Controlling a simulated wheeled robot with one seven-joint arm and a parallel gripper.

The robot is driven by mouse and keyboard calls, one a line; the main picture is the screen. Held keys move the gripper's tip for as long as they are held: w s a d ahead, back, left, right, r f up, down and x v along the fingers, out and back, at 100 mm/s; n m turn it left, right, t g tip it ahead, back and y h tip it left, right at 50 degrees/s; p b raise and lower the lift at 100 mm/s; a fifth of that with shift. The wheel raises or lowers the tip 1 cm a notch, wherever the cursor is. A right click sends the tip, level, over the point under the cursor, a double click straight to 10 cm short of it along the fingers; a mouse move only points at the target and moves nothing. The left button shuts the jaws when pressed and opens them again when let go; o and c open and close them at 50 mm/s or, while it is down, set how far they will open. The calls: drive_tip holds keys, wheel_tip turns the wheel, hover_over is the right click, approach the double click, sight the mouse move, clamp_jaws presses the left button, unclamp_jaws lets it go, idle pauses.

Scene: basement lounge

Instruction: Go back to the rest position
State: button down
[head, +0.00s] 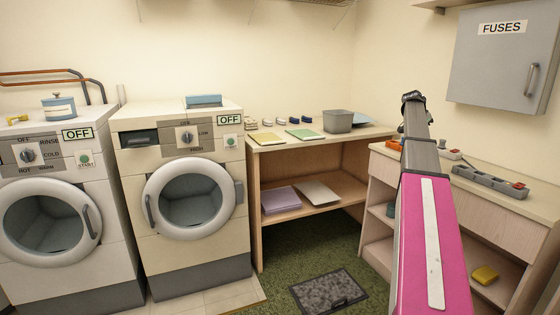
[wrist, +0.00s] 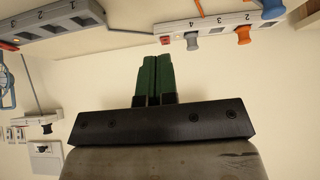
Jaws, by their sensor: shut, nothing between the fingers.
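My gripper (wrist: 153,80) shows in the wrist view as two green fingers pressed together, with nothing between them. It is over a pale, bare surface and holds no object. In the head view my pink and grey arm reaches up and away over the right counter (head: 530,203), below and left of the grey fuse box (head: 505,60). The fingers cannot be made out in the head view.
In the wrist view a numbered strip with coloured plugs (wrist: 215,33) lies at upper right and another strip (wrist: 55,22) at upper left. In the head view a grey socket strip (head: 490,181) lies on the right counter. Two washing machines (head: 183,245) stand left. A dark mat (head: 328,291) lies on the floor.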

drive_tip(key=s+a+f+n+y, duration=0.1)
drive_tip(key=s+a+f+n, duration=0.1)
drive_tip(key=s+a+f, duration=0.55)
drive_tip(key=s+a+f+n+y, duration=0.2)
drive_tip(key=a+f+n, duration=0.1)
drive_tip(key=a+f, duration=0.8)
drive_tip(key=s+a+f+n+y, duration=0.15)
drive_tip(key=s+a+f, duration=0.25)
drive_tip(key=a+f, duration=0.5)
drive_tip(key=s+a+f+n+g+y, duration=0.1)
drive_tip(key=s+a+f+n, duration=0.2)
drive_tip(key=s+a+f, duration=0.6)
drive_tip(key=s+a+f+n+g+y, duration=0.1)
drive_tip(key=s+a+f+n+g, duration=0.1)
drive_tip(key=s+a+f, duration=0.7)
drive_tip(key=s+n, duration=0.1)
drive_tip(key=s, duration=0.5)
drive_tip(key=shift+s+n, duration=0.35)
drive_tip(key=shift+d+y, duration=0.1)
drive_tip(key=shift+y, duration=0.15)
